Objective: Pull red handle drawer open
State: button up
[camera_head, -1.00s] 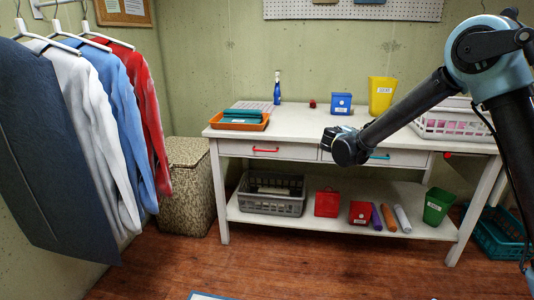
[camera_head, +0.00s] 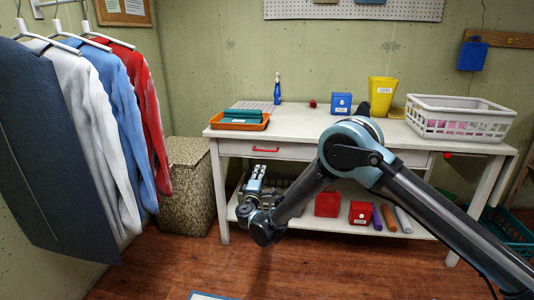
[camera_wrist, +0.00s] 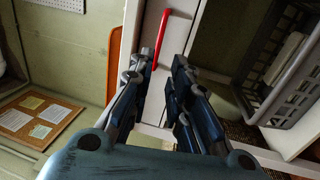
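The red handle (camera_head: 265,149) is on the left drawer (camera_head: 232,148) under the white workbench top. The drawer front looks flush with the bench. My gripper (camera_head: 256,172) is just below and in front of the handle in the head view, pointing up toward the bench. In the wrist view the red handle (camera_wrist: 164,35) lies beyond the fingertips, roughly in line with the gap. My gripper (camera_wrist: 160,68) is open there, with nothing between its fingers. The handle appears apart from the fingers.
The workbench (camera_head: 300,121) carries an orange tray (camera_head: 238,125), a blue box, a yellow bin and a white basket (camera_head: 458,119). A grey crate (camera_wrist: 280,70) and red boxes stand on the lower shelf. Clothes (camera_head: 100,130) hang at the left. Floor in front is mostly clear.

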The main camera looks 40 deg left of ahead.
jog(key=x, duration=1.7)
jog(key=shift+s+a, duration=0.15)
jog(key=shift+a, duration=0.05)
grip_shut()
